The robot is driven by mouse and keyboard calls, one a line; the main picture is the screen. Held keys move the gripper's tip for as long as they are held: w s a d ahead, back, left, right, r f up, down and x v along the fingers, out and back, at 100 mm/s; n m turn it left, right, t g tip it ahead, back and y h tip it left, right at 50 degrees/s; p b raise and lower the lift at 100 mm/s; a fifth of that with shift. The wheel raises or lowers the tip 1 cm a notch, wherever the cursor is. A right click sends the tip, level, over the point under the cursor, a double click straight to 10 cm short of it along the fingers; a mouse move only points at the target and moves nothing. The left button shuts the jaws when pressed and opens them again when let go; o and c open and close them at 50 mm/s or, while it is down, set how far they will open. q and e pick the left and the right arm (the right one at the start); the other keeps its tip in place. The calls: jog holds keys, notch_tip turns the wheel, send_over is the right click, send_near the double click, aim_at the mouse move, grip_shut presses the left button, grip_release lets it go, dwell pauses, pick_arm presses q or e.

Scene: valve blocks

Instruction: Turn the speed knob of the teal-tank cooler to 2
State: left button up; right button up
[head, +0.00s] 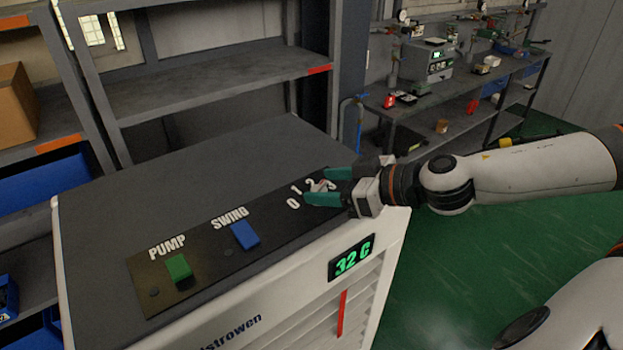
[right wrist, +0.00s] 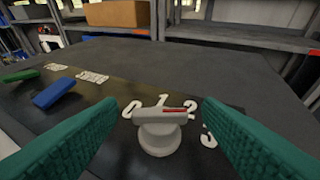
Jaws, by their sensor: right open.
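The cooler (head: 190,150) is a white cabinet with a dark top and black control strip; no teal tank shows. Its pale speed knob (right wrist: 160,135) sits at the strip's right end, partly hidden in the head view (head: 322,186). The numerals 0, 1, 2 and 3 (right wrist: 208,137) curve around it. The red line (right wrist: 175,109) on the knob's bar points right, seemingly towards the 2 (right wrist: 188,110). My right gripper (head: 325,186) is open, its teal fingers on either side of the knob with visible gaps in the right wrist view (right wrist: 160,125). My left gripper is not in view.
A green PUMP switch (head: 179,267) and a blue SWING switch (head: 245,235) are on the same strip. The cooler's display (head: 351,259) reads 32 C. Grey shelves (head: 210,85) stand behind, and a workbench (head: 460,110) with instruments is at the back right.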

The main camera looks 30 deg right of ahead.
aim_at(320, 186)
jog(key=shift+w+a+f, duration=0.25)
jog(key=shift+w+f, duration=0.05)
jog(key=shift+w, duration=0.15)
jog(key=shift+w+a+f, duration=0.15)
jog(key=shift+w, duration=0.15)
jog(key=shift+w+a+f, duration=0.2)
jog(key=shift+w+f, duration=0.05)
jog(key=shift+w, duration=0.15)
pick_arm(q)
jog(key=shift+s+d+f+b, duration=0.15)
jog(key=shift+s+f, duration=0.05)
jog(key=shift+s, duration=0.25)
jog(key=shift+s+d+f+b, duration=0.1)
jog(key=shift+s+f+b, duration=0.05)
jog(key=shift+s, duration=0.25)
pick_arm(e)
jog(key=shift+w+a+f, duration=0.15)
jog(key=shift+w+a, duration=0.05)
jog(key=shift+w, duration=0.25)
jog(key=shift+w+a, duration=0.1)
jog(key=c, duration=1)
